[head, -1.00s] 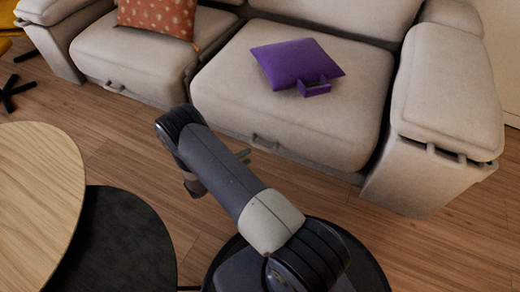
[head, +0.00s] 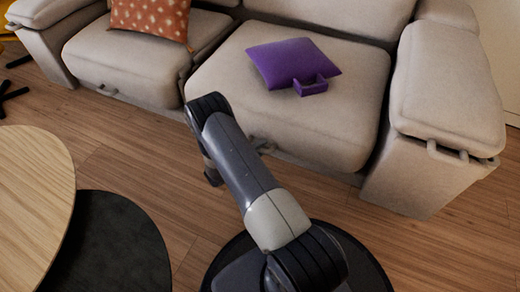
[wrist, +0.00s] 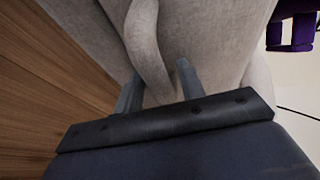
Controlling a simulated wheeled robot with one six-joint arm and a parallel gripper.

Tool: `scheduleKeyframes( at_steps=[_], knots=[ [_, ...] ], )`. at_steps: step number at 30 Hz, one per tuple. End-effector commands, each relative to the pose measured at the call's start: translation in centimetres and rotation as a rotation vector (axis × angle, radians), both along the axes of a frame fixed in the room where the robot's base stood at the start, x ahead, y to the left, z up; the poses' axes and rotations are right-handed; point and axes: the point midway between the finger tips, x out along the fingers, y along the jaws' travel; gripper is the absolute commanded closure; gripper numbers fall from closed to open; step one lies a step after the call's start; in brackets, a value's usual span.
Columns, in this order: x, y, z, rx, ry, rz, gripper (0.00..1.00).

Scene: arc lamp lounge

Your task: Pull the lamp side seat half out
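The beige sofa has two seat sections; no lamp shows, so I cannot confirm which is the lamp side. The right seat (head: 340,117) carries a purple cushion and has a fabric loop handle (head: 264,146) low on its front, partly behind my arm in the head view. In the wrist view, the loop handle (wrist: 148,45) hangs down between the two fingers of my gripper (wrist: 157,80). The fingers are apart, with gaps beside the loop, closer on the right. The seat front (wrist: 90,30) lies just beyond the fingertips.
The purple cushion (head: 290,62) has a small purple block-like piece at its front edge. The left seat (head: 135,60) holds an orange patterned cushion (head: 150,17). A round wooden table (head: 30,200) and a dark round one (head: 110,245) stand at left. Wooden floor (head: 150,160) before the sofa is clear.

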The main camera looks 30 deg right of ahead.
Motion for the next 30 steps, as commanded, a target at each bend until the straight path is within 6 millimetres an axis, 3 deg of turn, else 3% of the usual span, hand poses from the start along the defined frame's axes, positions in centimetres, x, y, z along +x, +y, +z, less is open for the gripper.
scheduleKeyframes(
  at_steps=[13,24,30],
  knots=[
    [0.0,0.0,0.0,0.0,0.0,0.0,1.0],
    [-0.2,0.3,0.0,0.001,0.001,0.001,1.0],
    [-2.4,3.5,0.0,0.002,0.003,0.006,1.0]
  ],
)
